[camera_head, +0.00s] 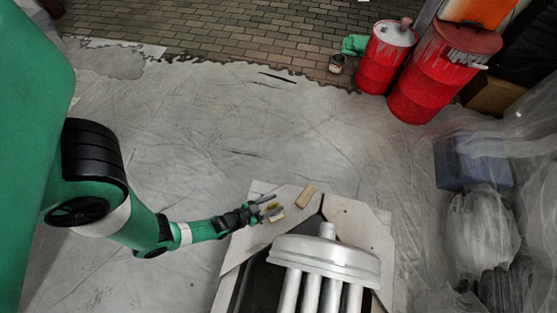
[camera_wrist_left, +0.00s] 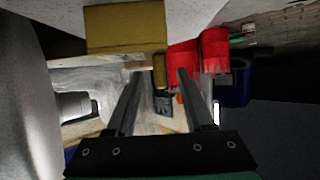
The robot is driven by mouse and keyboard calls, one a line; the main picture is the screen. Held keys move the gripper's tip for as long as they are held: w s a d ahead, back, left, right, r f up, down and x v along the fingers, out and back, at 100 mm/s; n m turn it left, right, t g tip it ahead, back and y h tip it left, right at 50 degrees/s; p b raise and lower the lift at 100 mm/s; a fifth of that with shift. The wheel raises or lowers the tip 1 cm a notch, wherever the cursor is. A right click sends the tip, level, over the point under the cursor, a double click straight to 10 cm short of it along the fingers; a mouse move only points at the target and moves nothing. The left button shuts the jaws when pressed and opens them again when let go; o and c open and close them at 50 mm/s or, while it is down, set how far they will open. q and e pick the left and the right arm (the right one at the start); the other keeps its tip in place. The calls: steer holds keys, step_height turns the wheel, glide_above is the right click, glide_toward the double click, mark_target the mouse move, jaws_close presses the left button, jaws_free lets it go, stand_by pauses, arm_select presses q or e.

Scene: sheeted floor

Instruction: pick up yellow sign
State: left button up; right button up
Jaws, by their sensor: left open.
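My left gripper (camera_head: 268,206) is open over the pale board in front of me. A small yellow piece (camera_head: 273,206), perhaps the yellow sign, shows at its fingertips in the head view. In the left wrist view a small ochre piece (camera_wrist_left: 159,71) appears between the tips of the open fingers (camera_wrist_left: 160,74), and a larger ochre block (camera_wrist_left: 125,27) is above them. I cannot tell which is the sign, or whether the fingers touch anything. My right gripper is not in view.
The pale board (camera_head: 348,212) also bears a tan block (camera_head: 306,196) and a short tan piece (camera_head: 277,217). A large silver metal part (camera_head: 325,258) stands close on the right. Red drums (camera_head: 385,58) and a blue crate (camera_head: 470,160) are farther off. The sheeted floor at the left is clear.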

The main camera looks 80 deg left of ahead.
arm_select(q)
steer(key=shift+s+d+f, duration=0.1)
steer(key=shift+s+d, duration=0.1)
steer(key=shift+s, duration=0.35)
steer(key=shift+c, duration=0.6)
steer(key=shift+s, duration=0.15)
steer(key=shift+c, duration=1.1)
steer(key=shift+w+a, duration=0.1)
steer(key=shift+w, duration=0.35)
jaws_close()
steer(key=shift+s, duration=0.2)
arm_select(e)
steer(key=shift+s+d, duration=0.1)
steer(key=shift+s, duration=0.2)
arm_select(q)
steer(key=shift+w, duration=0.1)
steer(key=shift+r, duration=0.2)
step_height(320, 180, up, 10)
steer(key=p, duration=0.8)
steer(key=shift+f, duration=0.15)
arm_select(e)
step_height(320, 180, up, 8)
